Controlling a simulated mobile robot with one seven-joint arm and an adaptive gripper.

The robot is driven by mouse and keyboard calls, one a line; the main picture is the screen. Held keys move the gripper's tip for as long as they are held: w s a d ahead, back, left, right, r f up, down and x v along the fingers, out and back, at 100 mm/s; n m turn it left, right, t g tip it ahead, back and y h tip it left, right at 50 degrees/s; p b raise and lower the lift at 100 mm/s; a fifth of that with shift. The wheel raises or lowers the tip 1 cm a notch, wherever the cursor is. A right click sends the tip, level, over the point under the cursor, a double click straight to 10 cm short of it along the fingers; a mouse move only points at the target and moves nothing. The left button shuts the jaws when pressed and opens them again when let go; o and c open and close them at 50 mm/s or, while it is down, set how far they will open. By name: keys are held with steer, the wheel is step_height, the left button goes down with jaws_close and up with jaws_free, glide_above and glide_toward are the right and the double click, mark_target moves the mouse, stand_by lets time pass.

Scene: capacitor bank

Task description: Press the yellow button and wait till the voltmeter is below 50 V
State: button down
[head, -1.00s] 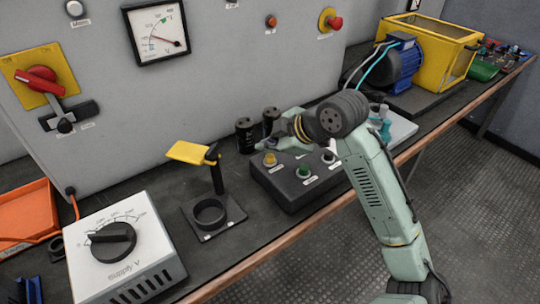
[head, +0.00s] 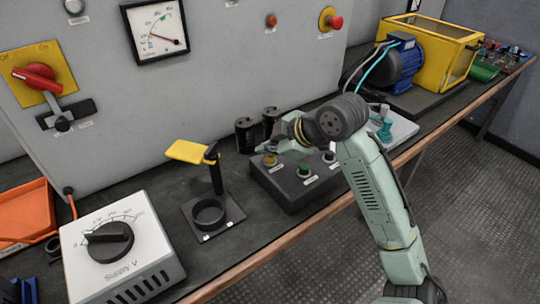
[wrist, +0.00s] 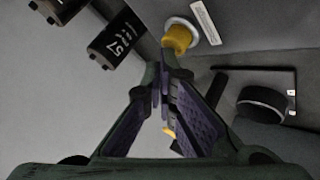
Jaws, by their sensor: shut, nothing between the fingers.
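The yellow button (head: 269,160) is at the left end of a dark button box (head: 290,188) on the bench. In the wrist view the yellow button (wrist: 177,38) sits in a pale ring just beyond my fingertips. My gripper (wrist: 163,62) is shut and empty, its tips at the near edge of the button; I cannot tell whether it is pressed. In the head view my gripper (head: 272,148) is small and partly hidden by the wrist, above the button. The voltmeter (head: 157,32) is on the grey panel; its red needle points left, its figures too small to read surely.
Green (head: 304,170) and dark (head: 329,157) buttons share the box. Black capacitors (head: 245,135) stand behind it. A yellow-flagged post (head: 217,176) and a round holder (head: 209,214) stand to the left, with a supply dial box (head: 122,255) further left.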

mark_target(268, 158)
steer(key=shift+f+b, duration=0.6)
steer(key=shift+f, duration=0.2)
stand_by(0.4)
steer(key=shift+r, duration=0.15)
steer(key=shift+r+p, duration=1)
steer(key=shift+r, duration=0.25)
steer(key=shift+r+p, duration=1.9)
steer(key=shift+r, duration=0.7)
steer(key=shift+f, duration=0.1)
